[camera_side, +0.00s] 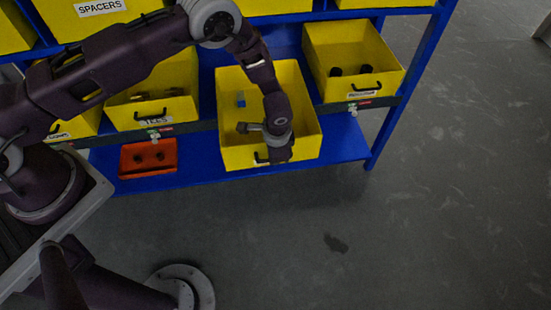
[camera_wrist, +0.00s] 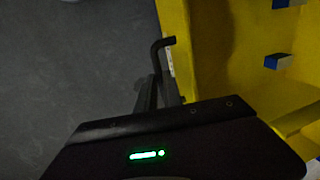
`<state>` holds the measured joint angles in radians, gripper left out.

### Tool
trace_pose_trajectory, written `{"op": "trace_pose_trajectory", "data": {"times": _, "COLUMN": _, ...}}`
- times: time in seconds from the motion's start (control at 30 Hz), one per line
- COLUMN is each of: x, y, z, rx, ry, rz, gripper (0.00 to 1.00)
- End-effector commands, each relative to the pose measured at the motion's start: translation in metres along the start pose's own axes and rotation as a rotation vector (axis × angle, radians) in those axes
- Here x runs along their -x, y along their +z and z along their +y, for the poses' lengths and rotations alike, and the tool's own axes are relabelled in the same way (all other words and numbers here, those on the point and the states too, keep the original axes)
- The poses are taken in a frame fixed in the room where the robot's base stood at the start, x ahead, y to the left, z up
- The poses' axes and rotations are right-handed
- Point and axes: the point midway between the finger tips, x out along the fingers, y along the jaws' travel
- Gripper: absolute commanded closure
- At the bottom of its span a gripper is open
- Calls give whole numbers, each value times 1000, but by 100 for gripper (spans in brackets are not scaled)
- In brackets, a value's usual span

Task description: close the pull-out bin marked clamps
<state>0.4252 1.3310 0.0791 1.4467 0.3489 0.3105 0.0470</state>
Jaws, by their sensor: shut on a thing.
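A yellow bin (camera_side: 236,150) in the middle of the lower shelf row stands pulled out, jutting ahead of its neighbours. My gripper (camera_side: 277,158) reaches down at its front wall and covers most of its label, so I cannot read the marking. Part of the black handle (camera_side: 260,159) shows beside my gripper. In the wrist view the handle (camera_wrist: 162,46) sticks out from the yellow front wall, and my gripper's fingers (camera_wrist: 158,94) are shut on it. Small blue-and-white pieces (camera_wrist: 278,61) lie inside the bin.
Closed-in yellow bins flank it: one marked TEES (camera_side: 150,110) on the left, another (camera_side: 345,65) on the right with an unreadable label. A blue rack (camera_side: 400,80) frames them.

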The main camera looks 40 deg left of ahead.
Motion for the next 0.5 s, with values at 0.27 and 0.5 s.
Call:
{"op": "trace_pose_trajectory", "data": {"times": 0.27, "x": -12, "y": 0, "z": -65, "rx": 8, "ry": -4, "rz": 3, "gripper": 100}}
{"op": "trace_pose_trajectory", "data": {"times": 0.5, "x": -25, "y": 0, "z": -131, "rx": 7, "ry": -5, "rz": 3, "gripper": 100}}
